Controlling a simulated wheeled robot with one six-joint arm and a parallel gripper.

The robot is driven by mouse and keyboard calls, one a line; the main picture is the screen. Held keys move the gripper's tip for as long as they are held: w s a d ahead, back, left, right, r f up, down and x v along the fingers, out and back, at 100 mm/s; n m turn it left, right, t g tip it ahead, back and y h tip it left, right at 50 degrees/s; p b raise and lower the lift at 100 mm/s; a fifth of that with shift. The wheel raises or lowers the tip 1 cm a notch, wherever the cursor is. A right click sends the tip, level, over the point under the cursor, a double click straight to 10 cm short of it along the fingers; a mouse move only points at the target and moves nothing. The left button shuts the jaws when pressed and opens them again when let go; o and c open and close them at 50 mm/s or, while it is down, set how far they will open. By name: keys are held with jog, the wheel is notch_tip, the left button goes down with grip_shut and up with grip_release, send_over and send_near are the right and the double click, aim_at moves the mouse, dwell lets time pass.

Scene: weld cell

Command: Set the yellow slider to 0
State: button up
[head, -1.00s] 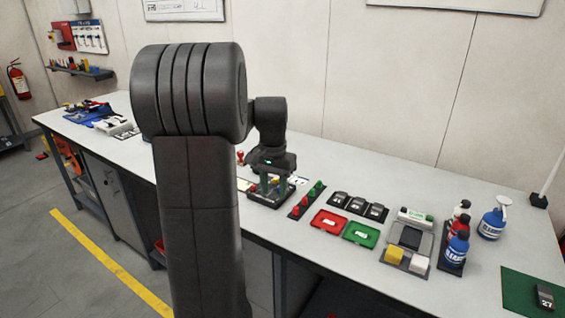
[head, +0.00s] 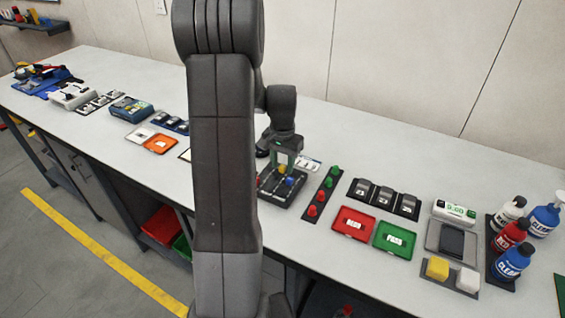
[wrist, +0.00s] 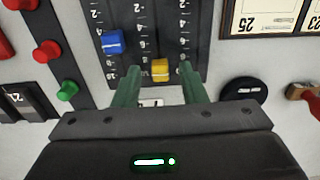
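The dark slider panel (head: 281,197) lies on the bench, and part of it shows at the top of the wrist view (wrist: 158,22). Its yellow slider (wrist: 160,70) sits near the 10 end of its numbered scale; it also shows in the head view (head: 283,169). The blue slider (wrist: 113,42) stands left of it in the wrist view, further up its scale. My gripper (wrist: 159,77) is open, its two green fingers apart on either side of the yellow slider. A gap shows between each finger and the yellow knob. Height and contact are unclear.
A strip of red and green buttons (head: 323,190) stands right of the panel. Further right are the red tray (head: 353,223), the green tray (head: 394,239) and several bottles. In the wrist view a round black disc (wrist: 243,91) lies right of my gripper.

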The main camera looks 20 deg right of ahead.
aim_at(268, 190)
jog(key=shift+f, duration=0.15)
jog(key=shift+c, duration=0.5)
grip_shut()
jog(key=s+a, duration=0.2)
jog(key=a, duration=0.1)
jog(key=s+a+b, duration=0.1)
jog(key=s+a, duration=0.2)
jog(key=shift+s+a+b, duration=0.15)
jog(key=shift+s+b, duration=0.1)
jog(key=shift+b, duration=0.05)
jog(key=shift+o, duration=0.5)
grip_release()
jog(key=shift+s+a, duration=0.1)
jog(key=shift+a, duration=0.05)
